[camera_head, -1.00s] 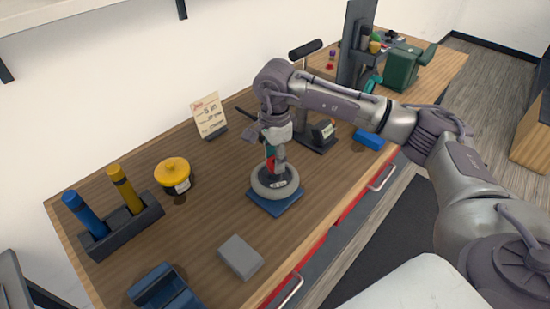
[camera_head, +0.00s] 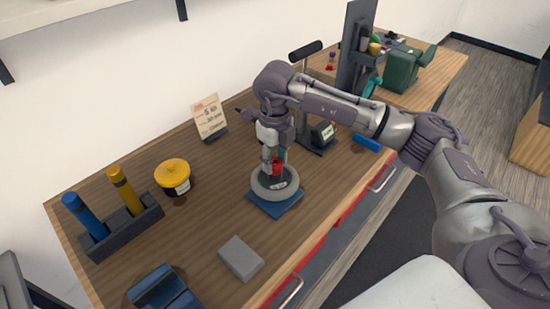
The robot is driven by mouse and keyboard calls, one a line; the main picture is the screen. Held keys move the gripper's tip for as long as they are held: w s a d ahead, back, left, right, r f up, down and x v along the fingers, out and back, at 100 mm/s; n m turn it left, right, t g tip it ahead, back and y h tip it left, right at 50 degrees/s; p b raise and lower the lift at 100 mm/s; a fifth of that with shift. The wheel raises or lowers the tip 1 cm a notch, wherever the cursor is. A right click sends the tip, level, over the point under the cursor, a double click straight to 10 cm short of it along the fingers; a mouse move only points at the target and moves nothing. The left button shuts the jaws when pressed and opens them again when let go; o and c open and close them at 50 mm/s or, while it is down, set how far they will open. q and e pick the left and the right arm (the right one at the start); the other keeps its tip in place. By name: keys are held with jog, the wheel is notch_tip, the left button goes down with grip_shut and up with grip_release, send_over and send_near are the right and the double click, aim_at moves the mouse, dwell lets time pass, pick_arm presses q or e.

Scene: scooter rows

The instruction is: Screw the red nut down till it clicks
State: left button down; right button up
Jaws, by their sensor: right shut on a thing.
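The red nut (camera_head: 278,168) shows between the fingers of my right gripper (camera_head: 273,164), which points down from above and is shut on it. The nut sits at the middle of a grey ring-shaped wheel (camera_head: 262,191) that lies flat on a blue base (camera_head: 279,208) on the wooden bench. The fingers hide part of the nut and whatever it sits on, so its thread cannot be seen. My left gripper is not in view.
A yellow-lidded jar (camera_head: 173,172), a rack (camera_head: 140,226) with a blue and a yellow cylinder, and a grey block (camera_head: 241,257) stand to the left. A note card (camera_head: 209,116) stands behind. A black post with a small display (camera_head: 323,132) stands close behind my arm.

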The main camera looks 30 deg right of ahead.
aim_at(275, 165)
jog(key=o, duration=1.2)
notch_tip(275, 165, up, 12)
jog(key=shift+r, duration=0.1)
jog(key=n+b, duration=0.2)
jog(key=n, duration=1.9)
jog(key=shift+n, duration=0.4)
